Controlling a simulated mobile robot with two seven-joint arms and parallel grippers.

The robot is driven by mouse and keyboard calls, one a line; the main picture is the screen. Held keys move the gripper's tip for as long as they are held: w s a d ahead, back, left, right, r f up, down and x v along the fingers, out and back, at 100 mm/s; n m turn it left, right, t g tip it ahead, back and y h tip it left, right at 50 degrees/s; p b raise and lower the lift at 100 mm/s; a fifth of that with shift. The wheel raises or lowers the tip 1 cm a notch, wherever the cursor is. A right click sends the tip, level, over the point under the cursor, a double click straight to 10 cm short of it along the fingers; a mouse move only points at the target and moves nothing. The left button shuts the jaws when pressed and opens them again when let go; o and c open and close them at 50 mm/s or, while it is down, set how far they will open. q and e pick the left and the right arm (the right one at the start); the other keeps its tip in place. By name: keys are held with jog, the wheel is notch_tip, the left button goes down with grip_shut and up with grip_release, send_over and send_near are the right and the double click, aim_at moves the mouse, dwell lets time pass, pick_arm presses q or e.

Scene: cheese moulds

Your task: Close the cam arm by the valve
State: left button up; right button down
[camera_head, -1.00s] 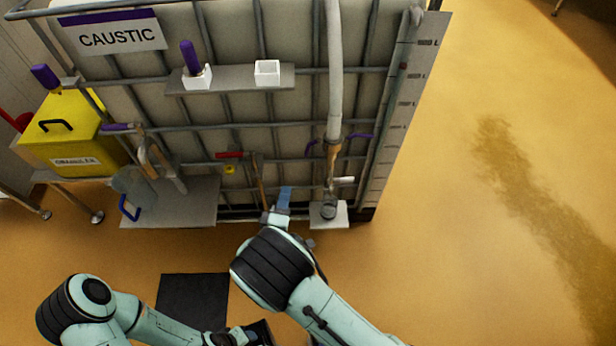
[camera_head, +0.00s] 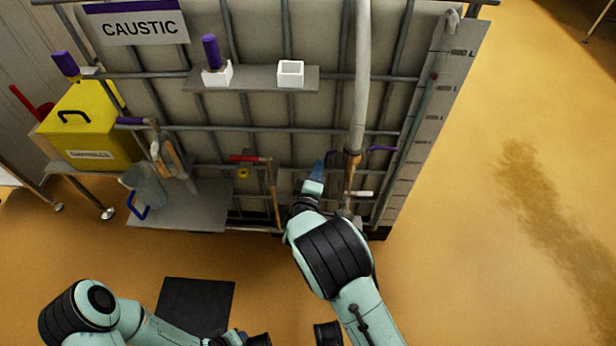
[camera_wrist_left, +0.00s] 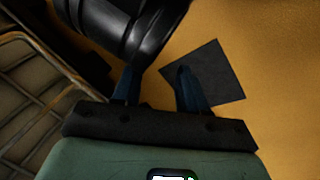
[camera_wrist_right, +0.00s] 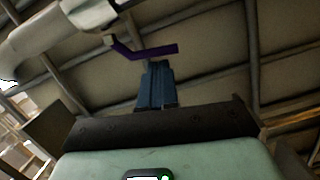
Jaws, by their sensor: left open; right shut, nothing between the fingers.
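A pale hose (camera_head: 360,80) runs down the tank's front to a brass-coloured coupling (camera_head: 351,165). A purple cam arm (camera_head: 382,149) sticks out from its right side; another (camera_head: 330,157) shows on its left, beside my right gripper (camera_head: 318,170). In the right wrist view a bent purple arm (camera_wrist_right: 150,52) juts from the coupling, just beyond the blue fingertips (camera_wrist_right: 155,68); contact is unclear. My right gripper is shut and empty. The valve's pale handle (camera_head: 362,193) shows below the coupling; my right arm partly hides the valve. My left gripper (camera_wrist_left: 157,82) is open and empty, low down.
The caged tank carries a CAUSTIC sign (camera_head: 140,25) and a shelf (camera_head: 250,84) with white holders. A red-handled tool (camera_head: 250,158) hangs left of my right gripper. A yellow box (camera_head: 90,130) stands far left.

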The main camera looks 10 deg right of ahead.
pick_arm(q)
jog(key=shift+w, duration=0.1)
pick_arm(e)
jog(key=shift+d, duration=0.25)
pick_arm(q)
jog(key=shift+g+h, duration=0.3)
jog(key=shift+g, duration=0.2)
jog(key=s, duration=0.1)
jog(key=s+d+r+p, duration=0.1)
jog(key=s+r+p, duration=0.1)
jog(key=shift+s+d+r, duration=0.15)
jog(key=shift+s+d, duration=0.15)
pick_arm(e)
jog(key=shift+d+f+n+h, duration=0.15)
jog(key=shift+d+f+n, duration=0.05)
jog(key=shift+d+n, duration=0.35)
jog(key=shift+d+f+n+h, duration=0.15)
jog(key=shift+d+n, duration=0.25)
jog(key=shift+n, duration=0.15)
pick_arm(q)
jog(key=shift+a, duration=0.15)
